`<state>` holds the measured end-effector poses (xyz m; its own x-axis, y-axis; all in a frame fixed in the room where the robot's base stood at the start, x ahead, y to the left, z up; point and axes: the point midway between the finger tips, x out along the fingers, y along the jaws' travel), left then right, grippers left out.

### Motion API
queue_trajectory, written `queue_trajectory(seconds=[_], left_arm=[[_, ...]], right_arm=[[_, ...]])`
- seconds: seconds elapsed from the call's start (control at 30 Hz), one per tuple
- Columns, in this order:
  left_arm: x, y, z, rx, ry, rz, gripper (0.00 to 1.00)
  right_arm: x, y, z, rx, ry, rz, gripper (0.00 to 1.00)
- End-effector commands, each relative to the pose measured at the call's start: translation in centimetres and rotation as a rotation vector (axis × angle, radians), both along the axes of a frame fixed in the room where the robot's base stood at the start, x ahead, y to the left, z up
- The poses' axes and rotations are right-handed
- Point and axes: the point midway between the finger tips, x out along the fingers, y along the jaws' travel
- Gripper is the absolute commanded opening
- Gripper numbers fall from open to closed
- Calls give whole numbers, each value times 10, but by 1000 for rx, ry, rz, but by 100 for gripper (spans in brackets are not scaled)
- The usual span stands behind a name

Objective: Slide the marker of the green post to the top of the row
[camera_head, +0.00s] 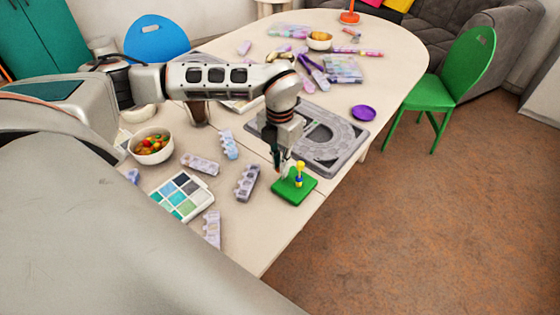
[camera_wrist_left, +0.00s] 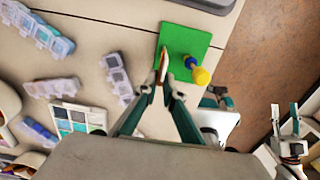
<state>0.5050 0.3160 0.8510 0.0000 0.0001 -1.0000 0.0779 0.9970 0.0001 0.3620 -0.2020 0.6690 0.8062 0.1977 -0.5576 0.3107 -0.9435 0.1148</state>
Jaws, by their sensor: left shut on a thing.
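A green board (camera_head: 294,188) lies near the table's right edge, and it also shows in the left wrist view (camera_wrist_left: 187,38). A short post with yellow and blue pieces (camera_head: 299,174) stands on it, yellow end toward me in the left wrist view (camera_wrist_left: 201,76). My left gripper (camera_head: 283,170) points down over the board's left side, beside the yellow piece. In the left wrist view its fingertips (camera_wrist_left: 163,72) are together on a slim orange-brown and pale piece, seemingly the marker (camera_wrist_left: 164,59), mostly hidden. My right gripper (camera_wrist_left: 285,108) is at the right, fingers apart, away from the board.
A grey board with a curved track (camera_head: 335,150) lies just behind the green board. Pale bead boxes (camera_head: 247,182), a colour-tile tray (camera_head: 183,197) and a bowl of beads (camera_head: 152,147) are to the left. A purple dish (camera_head: 363,113) sits farther back.

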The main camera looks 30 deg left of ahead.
Motion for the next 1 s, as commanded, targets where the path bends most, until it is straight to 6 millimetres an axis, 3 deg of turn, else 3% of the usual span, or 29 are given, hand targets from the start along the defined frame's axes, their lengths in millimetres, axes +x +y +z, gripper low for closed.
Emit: queue_trajectory(seconds=[0.97,1.0], left_arm=[[0,0,-20,0,-1,0,0],[0,0,-20,0,-1,0,13]], right_arm=[[-2,0,-12,0,4,0,40],[-2,0,-12,0,4,0,40]])
